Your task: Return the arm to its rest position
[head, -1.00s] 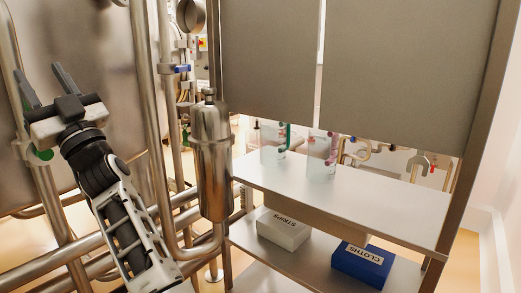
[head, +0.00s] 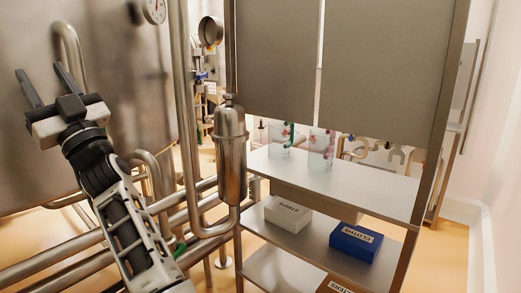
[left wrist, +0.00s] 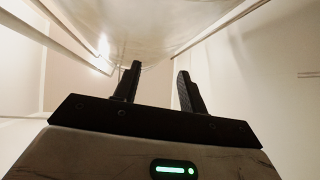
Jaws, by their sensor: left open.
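My left gripper (head: 47,87) is raised at the left of the head view, with its two dark fingers apart and nothing between them. The left wrist view also shows the open, empty fingers (left wrist: 158,88), pointing up toward a pale metal surface. My left arm (head: 125,220) reaches up from the bottom of the head view. The gripper appears in front of the large steel tank (head: 110,120); how far apart they are I cannot tell. My right gripper is not in view.
Steel pipes (head: 182,110) and a metal canister (head: 231,155) stand right of my arm. A shelf unit (head: 370,190) holds clear containers (head: 320,150), a white STRIPS box (head: 288,214) and a blue CLOTHS box (head: 355,243). Floor shows at the right.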

